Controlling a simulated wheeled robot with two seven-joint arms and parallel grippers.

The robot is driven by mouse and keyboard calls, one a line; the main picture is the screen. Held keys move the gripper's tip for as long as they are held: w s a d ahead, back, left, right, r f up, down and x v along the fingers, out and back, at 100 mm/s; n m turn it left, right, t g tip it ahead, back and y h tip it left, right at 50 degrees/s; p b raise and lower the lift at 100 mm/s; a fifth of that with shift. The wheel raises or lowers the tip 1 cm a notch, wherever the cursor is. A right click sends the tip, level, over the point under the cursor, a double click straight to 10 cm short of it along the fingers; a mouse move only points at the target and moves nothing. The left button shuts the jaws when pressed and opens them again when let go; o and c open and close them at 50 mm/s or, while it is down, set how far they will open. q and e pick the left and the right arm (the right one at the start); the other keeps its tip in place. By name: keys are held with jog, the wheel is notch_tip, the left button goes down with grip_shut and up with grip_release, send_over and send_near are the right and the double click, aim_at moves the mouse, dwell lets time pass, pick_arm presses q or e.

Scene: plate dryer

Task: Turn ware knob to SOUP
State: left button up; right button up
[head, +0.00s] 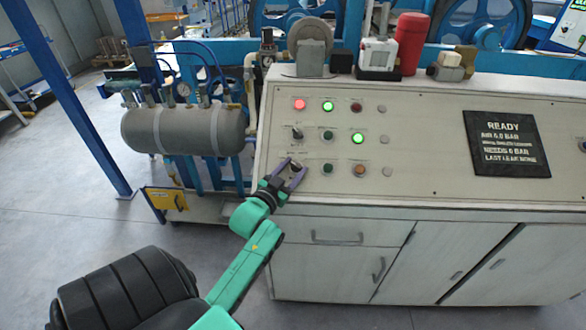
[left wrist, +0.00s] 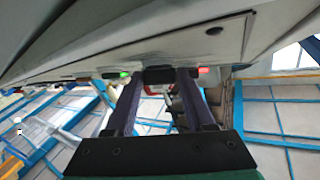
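The sloped control panel (head: 420,125) carries a dark knob (head: 297,133) at the left of its middle row; its lettering is too small to read, so I cannot tell its setting. My left gripper (head: 292,168) is just below this knob, at the panel's left part, with its purple fingers apart. It hides the left end of the lowest row. In the left wrist view a black block-like part (left wrist: 160,75) shows between the fingertips; I cannot tell whether it is the knob or whether the fingers touch it. My right gripper is in neither view.
Lit red (head: 300,104) and green (head: 328,106) lamps and several buttons surround the knob. A black display (head: 506,143) reading READY is at the right. A grey tank (head: 185,130) stands left of the panel; cabinet doors (head: 322,272) are below. A red cylinder (head: 410,42) stands behind.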

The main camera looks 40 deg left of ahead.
pick_arm(q)
grip_shut()
